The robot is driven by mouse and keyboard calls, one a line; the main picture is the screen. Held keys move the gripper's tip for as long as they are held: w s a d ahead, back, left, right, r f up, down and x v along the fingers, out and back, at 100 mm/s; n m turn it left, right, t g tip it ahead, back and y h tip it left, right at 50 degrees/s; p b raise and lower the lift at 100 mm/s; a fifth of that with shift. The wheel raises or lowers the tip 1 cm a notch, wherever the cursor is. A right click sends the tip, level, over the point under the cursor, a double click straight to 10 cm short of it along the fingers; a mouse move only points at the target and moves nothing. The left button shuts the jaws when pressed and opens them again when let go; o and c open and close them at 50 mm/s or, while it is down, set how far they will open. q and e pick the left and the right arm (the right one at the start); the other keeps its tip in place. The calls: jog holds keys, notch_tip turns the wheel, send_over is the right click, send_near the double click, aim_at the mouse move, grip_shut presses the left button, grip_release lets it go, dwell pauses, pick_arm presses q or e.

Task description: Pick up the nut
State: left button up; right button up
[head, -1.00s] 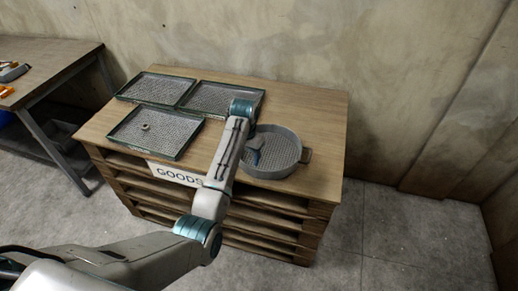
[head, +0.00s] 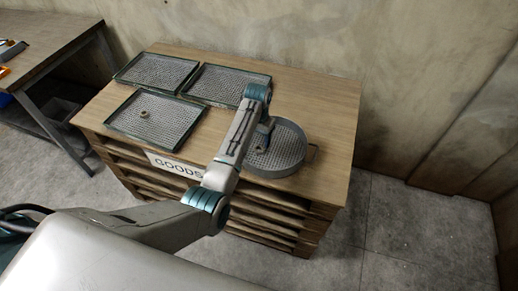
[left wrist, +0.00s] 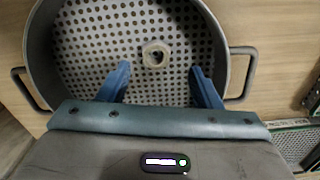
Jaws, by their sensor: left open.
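A pale hex nut (left wrist: 155,55) lies on the perforated floor of the round grey pan (left wrist: 226,52) in the left wrist view. My left gripper (left wrist: 160,72) is open above the pan. Its two blue fingers are spread, with the nut between and slightly beyond their tips; nothing is held. In the head view my left gripper (head: 264,135) hangs over the left part of the pan (head: 299,158), and my arm hides part of it. The nut in the pan cannot be made out there. Another nut (head: 143,114) lies in the front left tray (head: 184,141).
Two more green-rimmed trays, the back left one (head: 157,70) and the back right one (head: 222,84), lie on the wooden pallet-like table (head: 318,100). Bare tabletop lies right of the pan. A workbench (head: 45,40) stands at the left, and a concrete wall rises behind.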

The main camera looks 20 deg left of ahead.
aim_at(259, 148)
pick_arm(q)
jog(key=f, duration=0.2)
jog(key=f+p, duration=0.1)
jog(key=shift+d+f, duration=0.25)
jog(key=shift+f, duration=0.6)
jog(key=c, duration=1.1)
pick_arm(e)
jog(key=shift+w+d+r, duration=0.4)
jog(key=shift+w+r, duration=0.35)
